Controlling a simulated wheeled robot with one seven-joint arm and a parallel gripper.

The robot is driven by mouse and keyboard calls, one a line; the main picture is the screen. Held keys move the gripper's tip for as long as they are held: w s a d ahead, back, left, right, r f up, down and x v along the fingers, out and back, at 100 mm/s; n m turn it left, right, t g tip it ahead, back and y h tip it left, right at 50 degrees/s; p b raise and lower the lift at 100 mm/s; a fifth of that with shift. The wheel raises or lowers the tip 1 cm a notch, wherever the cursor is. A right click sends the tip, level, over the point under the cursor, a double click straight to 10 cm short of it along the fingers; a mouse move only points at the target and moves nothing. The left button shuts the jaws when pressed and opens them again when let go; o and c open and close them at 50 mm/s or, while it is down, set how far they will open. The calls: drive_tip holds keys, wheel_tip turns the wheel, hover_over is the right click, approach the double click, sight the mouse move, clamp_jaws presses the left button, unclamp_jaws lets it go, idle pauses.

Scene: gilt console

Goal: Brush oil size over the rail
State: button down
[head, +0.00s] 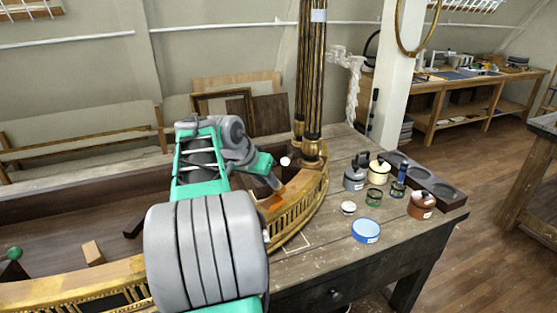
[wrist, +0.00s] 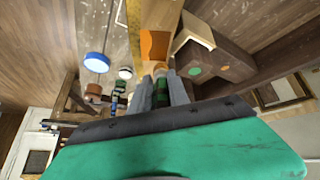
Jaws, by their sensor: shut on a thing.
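The gilt rail (head: 312,196) curves along the console's front edge. An orange patch (head: 275,202) lies on its top; it also shows beyond my fingertips in the wrist view (wrist: 155,44). My gripper (head: 277,185) is low over the rail, just behind the patch. In the wrist view, its grey fingers (wrist: 163,92) are shut around a slim green-banded thing (wrist: 162,97), which looks like the brush. Most of the brush is hidden, and I cannot tell whether its tip touches the rail.
Fluted gilt columns (head: 311,80) rise close behind my gripper. To the right on the bench stand a blue-lidded tin (head: 366,231), a grey pot (head: 354,181), a cream pot (head: 379,171), a rust-red pot (head: 422,206) and a dark welled tray (head: 430,182). A wood block (head: 93,253) lies left.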

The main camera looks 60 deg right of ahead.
wheel_tip(320, 180, up, 2)
drive_tip(key=shift+w+a+p, duration=0.1)
drive_tip(key=shift+p, duration=0.35)
drive_tip(key=shift+r+p, duration=2.4)
drive_tip(key=shift+r, duration=0.4)
